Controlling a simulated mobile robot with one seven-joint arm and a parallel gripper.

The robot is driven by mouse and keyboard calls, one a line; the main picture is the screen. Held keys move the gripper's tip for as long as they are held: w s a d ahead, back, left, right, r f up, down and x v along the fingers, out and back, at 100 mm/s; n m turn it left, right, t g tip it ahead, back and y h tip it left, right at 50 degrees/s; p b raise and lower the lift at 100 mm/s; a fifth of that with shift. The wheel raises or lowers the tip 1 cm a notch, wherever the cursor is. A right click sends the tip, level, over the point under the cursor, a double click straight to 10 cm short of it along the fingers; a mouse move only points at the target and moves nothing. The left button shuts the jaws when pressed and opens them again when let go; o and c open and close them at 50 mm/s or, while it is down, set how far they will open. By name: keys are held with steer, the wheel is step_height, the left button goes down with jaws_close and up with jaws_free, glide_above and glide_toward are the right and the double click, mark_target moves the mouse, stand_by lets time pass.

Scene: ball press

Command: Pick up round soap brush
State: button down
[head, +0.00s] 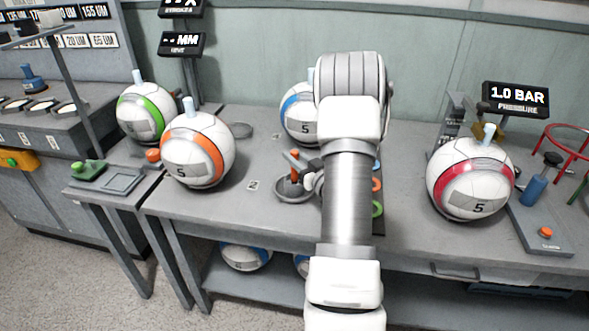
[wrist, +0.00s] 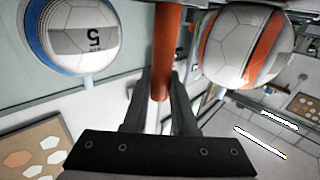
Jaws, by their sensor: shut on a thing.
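The round soap brush shows in the head view as an orange upright handle (head: 294,172) over a round grey dish (head: 292,194), left of my arm. In the wrist view its orange handle (wrist: 164,45) stands between my gripper's two dark fingers. My gripper (wrist: 160,88) is shut on this handle. In the head view my arm hides most of the gripper. The brush head is hidden or too small to make out, so I cannot tell whether it touches the dish.
An orange-striped ball (head: 198,150) stands left of the dish, a blue-striped ball (head: 299,115) behind it, partly hidden by my arm. A red-striped ball (head: 470,178) and a pressure stand (head: 540,222) are at right.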

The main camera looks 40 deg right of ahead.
steer(key=shift+r, duration=0.1)
step_height(320, 180, up, 5)
steer(key=shift+f+p, duration=0.15)
steer(key=shift+p, duration=0.65)
steer(key=s+d+r+p, duration=0.2)
steer(key=s+d+r, duration=0.4)
steer(key=d, duration=0.3)
steer(key=shift+s+d, duration=0.25)
steer(key=shift+s, duration=0.15)
